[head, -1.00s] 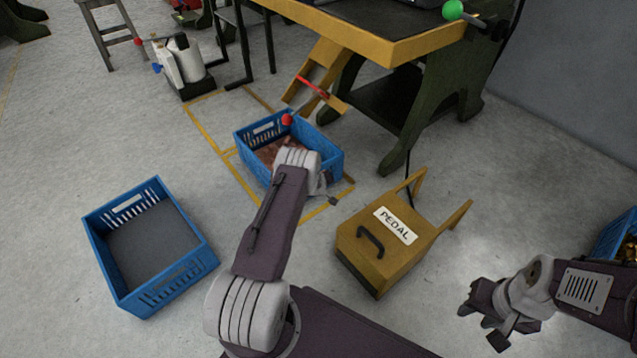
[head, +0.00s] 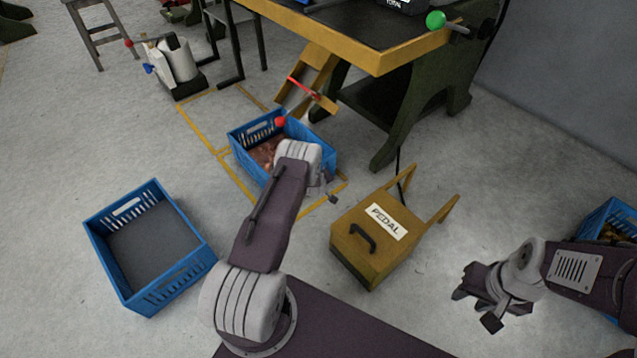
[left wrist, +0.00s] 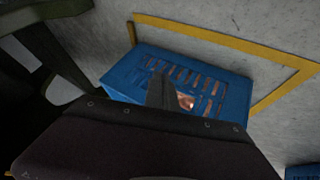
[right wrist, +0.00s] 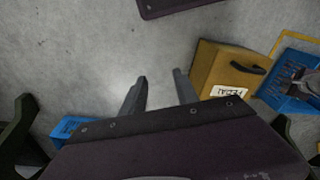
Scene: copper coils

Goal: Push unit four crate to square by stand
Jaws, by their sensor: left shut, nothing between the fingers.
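A blue slatted crate (head: 318,168) with copper-coloured pieces in it stands on the yellow-lined floor, just before the bench's chute. I take it as the unit four crate; its label is unreadable. The stand with white cylinders (head: 178,62) is at the upper left, with a yellow floor square (head: 204,130) in front of it. My left gripper is mostly hidden behind its wrist in the head view. In the left wrist view the left gripper (left wrist: 160,88) is shut and empty against the crate wall (left wrist: 235,95); contact is unclear. My right gripper (head: 474,307) is open and empty over bare floor.
An empty-looking blue crate (head: 190,275) with a grey bottom stands at the left. The yellow pedal box (head: 365,262) is right of the copper crate. The workbench (head: 385,62) stands behind. Another blue crate (head: 600,222) is at the right edge. Floor left of the square is clear.

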